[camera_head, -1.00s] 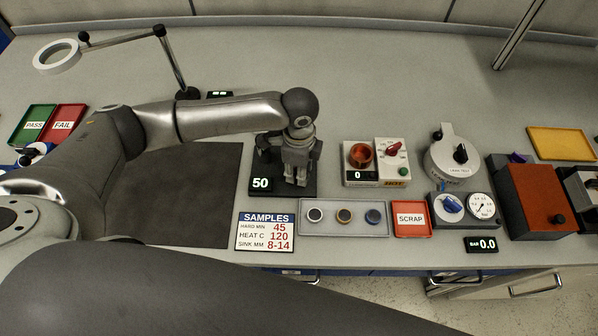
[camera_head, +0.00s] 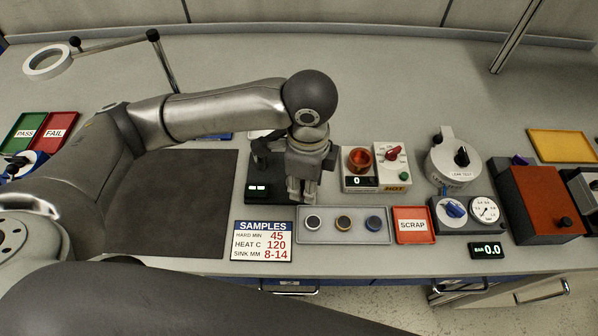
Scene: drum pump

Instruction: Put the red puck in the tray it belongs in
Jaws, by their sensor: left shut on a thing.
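My left gripper (camera_head: 301,192) points down between the tester (camera_head: 262,175) and the sample tray (camera_head: 304,239). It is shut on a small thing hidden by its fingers. The red puck does not show openly anywhere, so I take it as the held thing. The tester's display shows dashes. The green PASS tray (camera_head: 20,147) and red FAIL tray (camera_head: 53,147) are far left. My right gripper is not in view.
The samples card (camera_head: 263,241) reads hard min 45, heat C 120, sink mm 8-14. The heater (camera_head: 375,170) reads 0. The leak tester (camera_head: 453,160), gauge box (camera_head: 467,213) and orange-brown box (camera_head: 545,200) stand right. A dark mat (camera_head: 180,200) lies left. The back counter is clear.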

